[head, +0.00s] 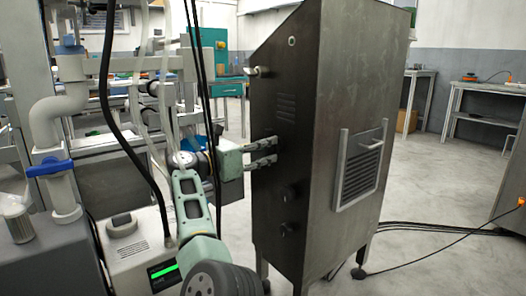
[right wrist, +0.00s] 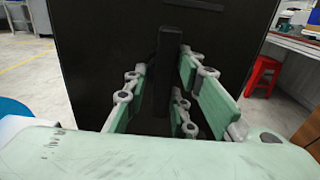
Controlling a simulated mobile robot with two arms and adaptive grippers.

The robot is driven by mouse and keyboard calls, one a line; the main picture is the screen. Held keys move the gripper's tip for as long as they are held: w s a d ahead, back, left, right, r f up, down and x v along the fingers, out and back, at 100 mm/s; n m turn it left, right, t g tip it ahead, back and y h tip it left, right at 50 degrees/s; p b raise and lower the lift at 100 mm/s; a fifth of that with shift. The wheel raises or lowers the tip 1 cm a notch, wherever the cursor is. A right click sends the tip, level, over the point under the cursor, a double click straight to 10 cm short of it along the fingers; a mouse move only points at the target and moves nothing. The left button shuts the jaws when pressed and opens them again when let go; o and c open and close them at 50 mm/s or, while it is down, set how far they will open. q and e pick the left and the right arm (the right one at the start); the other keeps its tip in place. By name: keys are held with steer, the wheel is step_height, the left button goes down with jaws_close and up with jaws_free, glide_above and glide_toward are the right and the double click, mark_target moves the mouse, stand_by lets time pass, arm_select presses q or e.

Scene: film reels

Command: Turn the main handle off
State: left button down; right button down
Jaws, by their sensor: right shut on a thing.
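A tall dark metal cabinet (head: 330,90) stands at the centre of the head view. My right gripper (head: 272,152) reaches its left, black face at mid height. In the right wrist view, a black bar-shaped handle (right wrist: 168,65) stands upright against the black panel. The fingers of my right gripper (right wrist: 163,105) lie on both sides of its lower part, shut on it. In the head view the fingers and shadow mostly hide this handle. My left gripper does not show.
White pipework with a blue valve lever (head: 49,167) stands at left. Cables (head: 420,227) cross the floor at right. A red stool (right wrist: 264,75) stands right in the wrist view.

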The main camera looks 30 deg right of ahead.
steer(key=shift+s+d+f, duration=0.1)
steer(key=shift+s+d, duration=0.05)
steer(key=shift+s, duration=0.15)
steer(key=c, duration=1.8)
jaws_free()
steer(key=shift+o, duration=0.8)
steer(key=shift+s, duration=0.1)
steer(key=a, duration=0.7)
steer(key=shift+s+a, duration=0.2)
